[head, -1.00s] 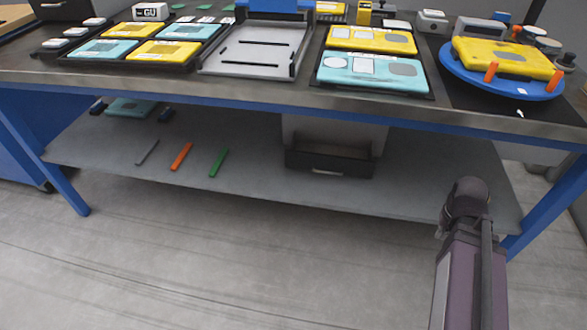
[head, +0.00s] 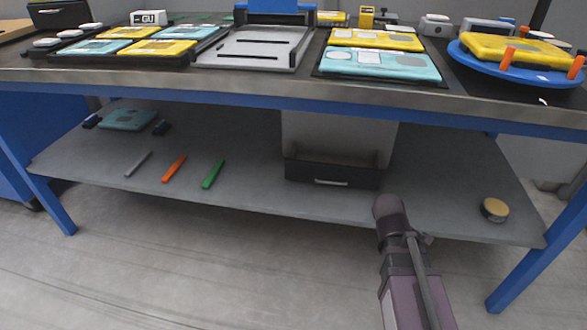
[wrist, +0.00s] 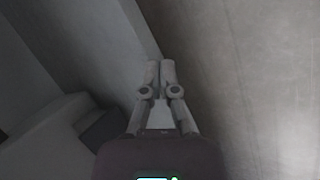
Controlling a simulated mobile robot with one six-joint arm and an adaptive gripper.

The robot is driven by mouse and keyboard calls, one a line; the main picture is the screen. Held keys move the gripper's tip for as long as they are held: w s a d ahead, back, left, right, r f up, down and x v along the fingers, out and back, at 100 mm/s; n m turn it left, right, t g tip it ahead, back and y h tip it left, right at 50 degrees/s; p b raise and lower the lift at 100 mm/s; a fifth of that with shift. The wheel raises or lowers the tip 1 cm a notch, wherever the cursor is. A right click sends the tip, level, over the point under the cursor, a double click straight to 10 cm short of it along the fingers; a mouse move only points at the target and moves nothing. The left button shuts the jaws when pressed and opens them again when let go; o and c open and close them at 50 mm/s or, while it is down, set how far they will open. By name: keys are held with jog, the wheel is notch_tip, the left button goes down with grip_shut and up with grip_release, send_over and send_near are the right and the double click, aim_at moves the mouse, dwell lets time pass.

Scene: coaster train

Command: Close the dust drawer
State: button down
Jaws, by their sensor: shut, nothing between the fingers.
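The dust drawer (head: 332,175) has a dark front with a pale bar handle and sits at the bottom of a light grey housing (head: 335,137) over the lower shelf. Its front stands out toward me from the housing, with a dark strip of its inside showing above the front edge. In the wrist view my gripper (wrist: 160,66) has its two fingers together, with nothing between them. In the head view my arm is right of and in front of the drawer; the fingers cannot be made out there. I cannot identify the drawer in the wrist view.
The lower shelf (head: 245,195) holds grey, orange and green sticks (head: 214,174) left of the drawer and a round tin (head: 494,209) at right. The bench top (head: 250,90) overhangs. A blue leg (head: 530,255) stands at right. Floor in front is clear.

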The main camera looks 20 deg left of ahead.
jog(key=s+a+r+n+t+y, duration=0.2)
jog(key=a+r+n, duration=0.1)
jog(key=a+n, duration=0.5)
jog(key=s+a+r+n+t+y, duration=0.2)
jog(key=a+n, duration=0.6)
jog(key=a, duration=0.5)
jog(key=s+a+r+n+t+y, duration=0.2)
jog(key=s+a+r+n+t, duration=0.1)
jog(key=a+n, duration=0.5)
jog(key=a+r+t, duration=0.1)
jog(key=a+r, duration=0.1)
jog(key=a, duration=0.1)
jog(key=shift+a, duration=0.2)
jog(key=shift+f, duration=0.1)
jog(key=b, duration=0.3)
send_near(295, 163)
jog(key=x, duration=0.5)
jog(key=shift+w+f, duration=0.3)
jog(key=shift+f, duration=0.05)
jog(key=shift+w+a, duration=0.2)
jog(key=shift+w, duration=0.65)
